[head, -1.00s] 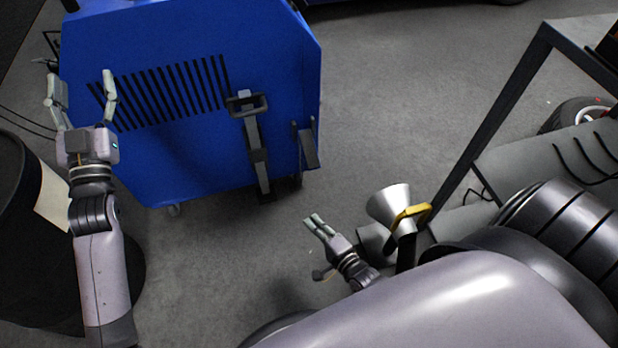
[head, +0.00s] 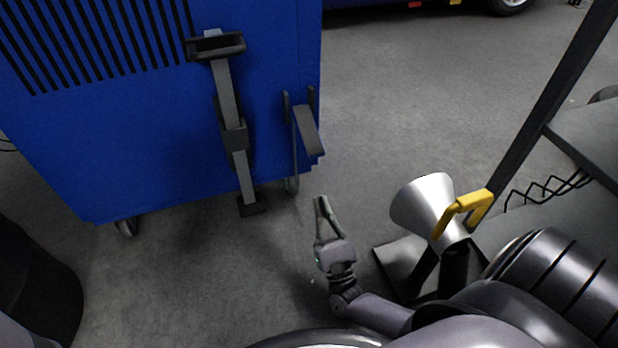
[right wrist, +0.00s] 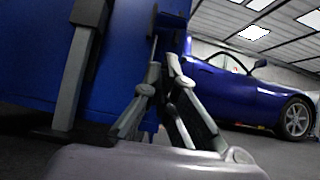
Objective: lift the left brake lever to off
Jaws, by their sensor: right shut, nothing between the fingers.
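A grey lever-like plate (head: 309,131) with dark brackets sticks out from the right end of the blue machine (head: 275,60) and slants downward; I take it for the left brake lever. In the right wrist view, dark parts near it show just beyond the fingertips. My right gripper (head: 321,201) is shut and empty, below and slightly right of the lever in the head view, apparently apart from it. The right wrist view shows its fingers (right wrist: 162,66) in front of the machine's edge. My left gripper is outside the view.
A grey upright bar (head: 229,95) with a black handle (head: 215,46) stands on the machine's face, left of the lever. A silver cone (head: 422,203) with a yellow handle (head: 465,207) stands right of my right gripper. Open floor (head: 400,110) lies beyond. A blue car (right wrist: 245,95) is farther back.

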